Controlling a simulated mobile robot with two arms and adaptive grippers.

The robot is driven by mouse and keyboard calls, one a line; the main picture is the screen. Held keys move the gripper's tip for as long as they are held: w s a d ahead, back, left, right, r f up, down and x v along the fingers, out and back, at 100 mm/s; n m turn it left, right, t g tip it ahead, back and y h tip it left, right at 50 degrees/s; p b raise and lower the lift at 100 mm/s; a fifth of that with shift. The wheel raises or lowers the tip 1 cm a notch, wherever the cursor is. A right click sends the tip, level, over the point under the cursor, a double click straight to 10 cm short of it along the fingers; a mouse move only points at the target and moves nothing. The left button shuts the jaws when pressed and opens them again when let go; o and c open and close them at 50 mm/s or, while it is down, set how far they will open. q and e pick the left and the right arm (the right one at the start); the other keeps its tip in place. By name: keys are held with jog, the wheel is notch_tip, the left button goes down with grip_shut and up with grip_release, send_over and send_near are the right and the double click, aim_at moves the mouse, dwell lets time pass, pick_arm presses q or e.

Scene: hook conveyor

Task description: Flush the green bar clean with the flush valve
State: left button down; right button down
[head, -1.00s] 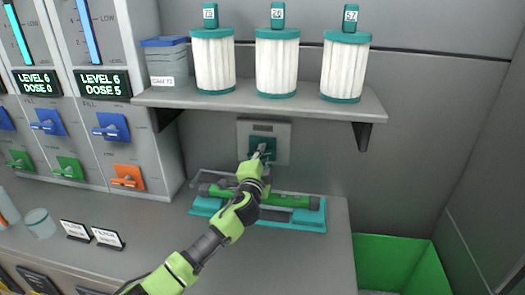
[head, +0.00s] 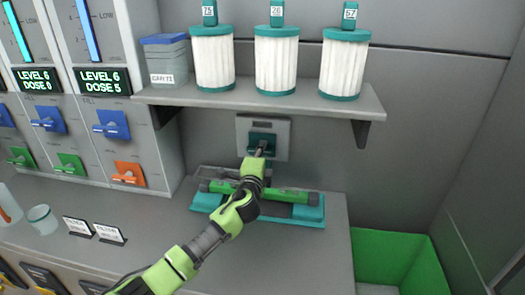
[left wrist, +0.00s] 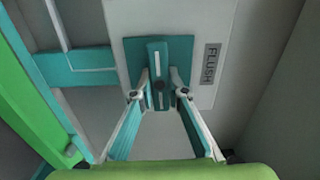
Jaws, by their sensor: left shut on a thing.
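The flush valve (head: 276,125) is a grey wall plate with a teal lever, below the shelf. My left gripper (head: 261,150) is at the lever. In the left wrist view, the two fingertips (left wrist: 160,92) are closed on the sides of the teal lever (left wrist: 158,62), beside a FLUSH label. The green bar (head: 288,194) lies across the teal tray (head: 312,222) on the counter. My arm passes in front of its middle and hides part of it. I cannot make out dirt on the bar. My right gripper is not in view.
A shelf (head: 190,96) with several teal-capped white filters and a grey bin hangs above the valve. Dispensers with coloured levers stand at left. A cup (head: 42,220) and small label cards are on the counter. A green bin (head: 400,246) is at lower right.

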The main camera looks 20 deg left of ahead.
pick_arm(q)
jog(key=c, duration=2)
grip_release()
jog(key=shift+o, duration=0.2)
jog(key=v, duration=1.2)
jog(key=shift+f, duration=0.1)
